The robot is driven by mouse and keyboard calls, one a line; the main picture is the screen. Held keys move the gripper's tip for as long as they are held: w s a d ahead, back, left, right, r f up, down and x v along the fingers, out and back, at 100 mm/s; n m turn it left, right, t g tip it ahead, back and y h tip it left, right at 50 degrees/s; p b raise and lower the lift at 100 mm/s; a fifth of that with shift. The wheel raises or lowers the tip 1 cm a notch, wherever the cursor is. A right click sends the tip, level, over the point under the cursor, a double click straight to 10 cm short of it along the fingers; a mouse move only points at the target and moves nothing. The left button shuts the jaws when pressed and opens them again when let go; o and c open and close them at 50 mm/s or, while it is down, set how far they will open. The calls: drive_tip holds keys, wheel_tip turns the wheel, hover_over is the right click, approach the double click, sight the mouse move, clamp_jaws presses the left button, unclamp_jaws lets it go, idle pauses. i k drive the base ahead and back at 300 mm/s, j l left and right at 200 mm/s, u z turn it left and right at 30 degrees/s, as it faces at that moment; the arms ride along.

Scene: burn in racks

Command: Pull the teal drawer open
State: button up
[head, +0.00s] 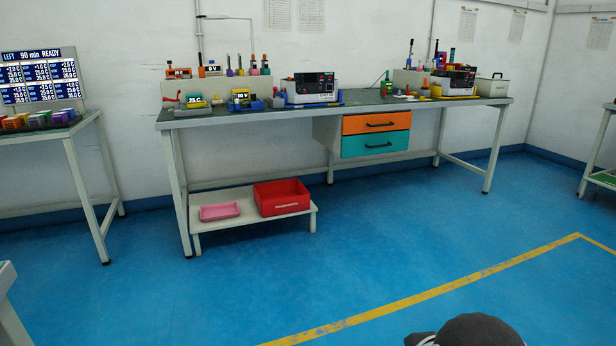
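The teal drawer (357,146) is the lower of two drawers hung under the long workbench (260,121). It has a dark bar handle (378,145) across its front. Its front looks flush with the orange drawer (357,125) above it, so it appears closed. A dark rounded part of my own body shows at the bottom edge, right of centre, well away from the drawer. My gripper's fingers are not visible in the head view.
Blue floor in front of the drawers is clear, with a yellow line (420,297) across it. A low white stand (252,214) with a red crate (281,205) and pink tray (219,211) stands left of the drawers. Bench legs flank them.

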sight(372, 144)
drive_tip(key=i+z, duration=0.2)
drive_tip(key=i, duration=0.6)
drive_tip(key=i+j+z, duration=0.2)
drive_tip(key=i, duration=0.6)
drive_tip(key=i+u, duration=0.1)
drive_tip(key=i, duration=0.5)
drive_tip(key=i+l+u, duration=0.1)
drive_tip(key=i, duration=0.45)
drive_tip(key=i+l+u, duration=0.15)
drive_tip(key=i, duration=0.45)
